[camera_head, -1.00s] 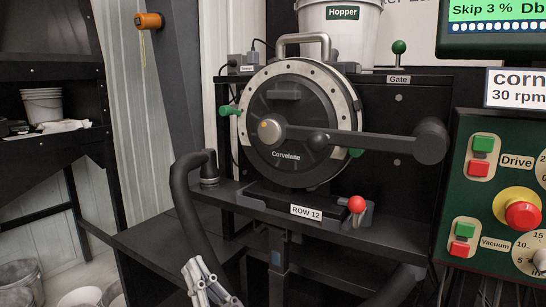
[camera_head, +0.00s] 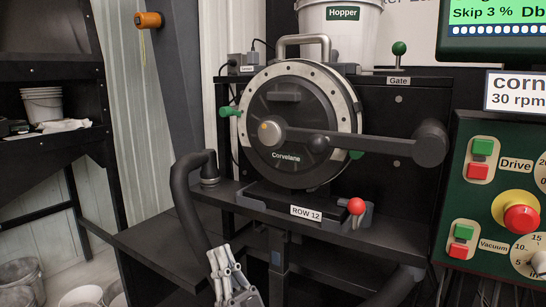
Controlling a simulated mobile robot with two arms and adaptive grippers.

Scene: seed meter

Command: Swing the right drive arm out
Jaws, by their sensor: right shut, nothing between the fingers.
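The black drive arm (camera_head: 375,145) runs right from the hub on the front of the round Corvelane seed meter (camera_head: 285,172). It lies nearly level across the meter's right side and ends in a thick dark cylinder (camera_head: 431,143). My right gripper (camera_head: 220,252) is at the bottom, left of centre, below and left of the meter and clear of the drive arm. Its light grey fingers point up and are shut, with nothing between them. Its lower part is cut off by the picture edge. My left gripper is not in view.
A thick black hose (camera_head: 184,200) curves down just left of my gripper. The ROW 12 bracket (camera_head: 306,212) with a red knob (camera_head: 356,205) sits under the meter. A green control panel (camera_head: 478,210) stands right. A white hopper (camera_head: 340,30) and green-knobbed gate lever (camera_head: 399,48) are above.

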